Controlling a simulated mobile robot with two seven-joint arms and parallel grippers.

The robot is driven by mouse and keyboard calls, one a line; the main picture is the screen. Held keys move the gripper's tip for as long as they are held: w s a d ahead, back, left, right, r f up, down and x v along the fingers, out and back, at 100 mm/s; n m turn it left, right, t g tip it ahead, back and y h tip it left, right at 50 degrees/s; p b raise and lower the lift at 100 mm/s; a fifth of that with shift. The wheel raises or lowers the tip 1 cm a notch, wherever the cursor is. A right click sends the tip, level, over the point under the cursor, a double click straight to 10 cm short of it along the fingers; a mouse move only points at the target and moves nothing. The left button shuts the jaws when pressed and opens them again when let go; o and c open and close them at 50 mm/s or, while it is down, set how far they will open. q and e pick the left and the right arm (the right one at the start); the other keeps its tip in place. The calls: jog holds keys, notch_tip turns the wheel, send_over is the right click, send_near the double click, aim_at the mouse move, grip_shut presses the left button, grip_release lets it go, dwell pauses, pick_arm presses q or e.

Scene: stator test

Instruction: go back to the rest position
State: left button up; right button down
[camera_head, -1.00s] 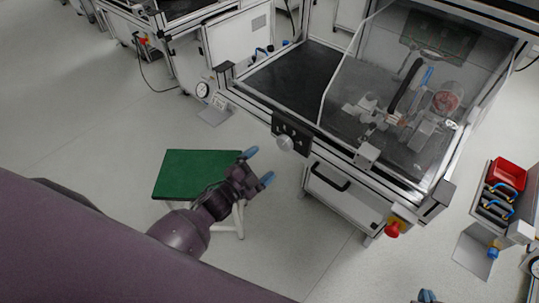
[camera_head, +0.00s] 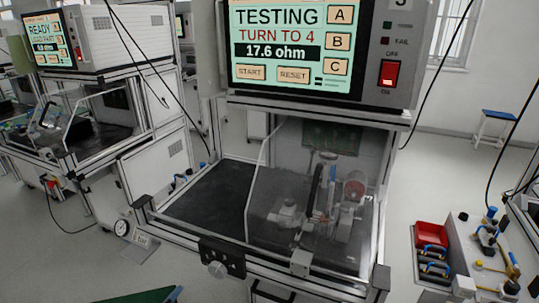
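Only a blue fingertip of my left gripper (camera_head: 175,293) shows at the bottom edge, beside the corner of a green stool top (camera_head: 130,297). The rest of that gripper is below the picture, so its opening is hidden. My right gripper is out of view. The test station (camera_head: 210,205) stands in front of me, with a clear cover (camera_head: 265,215) over its fixture. Its screen (camera_head: 290,45) reads TESTING, TURN TO 4, 17.6 ohm. The rocker switch (camera_head: 390,74) glows red.
A second station (camera_head: 85,130) at the left has a screen (camera_head: 47,38) reading READY. At the right, a bench holds a red bin (camera_head: 432,236) and blue-handled parts. A blue stool (camera_head: 497,118) stands by the back wall. Grey floor is open between them.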

pick_arm(q)
jog(key=s+a+f+n+g+y, duration=0.2)
jog(key=s+n, duration=0.3)
jog(key=s, duration=0.4)
jog(key=s+a+f+n+g+y, duration=0.2)
jog(key=s+a+n+g+y, duration=0.1)
jog(key=s, duration=0.5)
jog(key=a+n, duration=0.1)
jog(key=n, duration=0.1)
jog(key=shift+s+f+n, duration=0.15)
jog(key=shift+s+n, duration=0.15)
jog(key=shift+s, duration=0.1)
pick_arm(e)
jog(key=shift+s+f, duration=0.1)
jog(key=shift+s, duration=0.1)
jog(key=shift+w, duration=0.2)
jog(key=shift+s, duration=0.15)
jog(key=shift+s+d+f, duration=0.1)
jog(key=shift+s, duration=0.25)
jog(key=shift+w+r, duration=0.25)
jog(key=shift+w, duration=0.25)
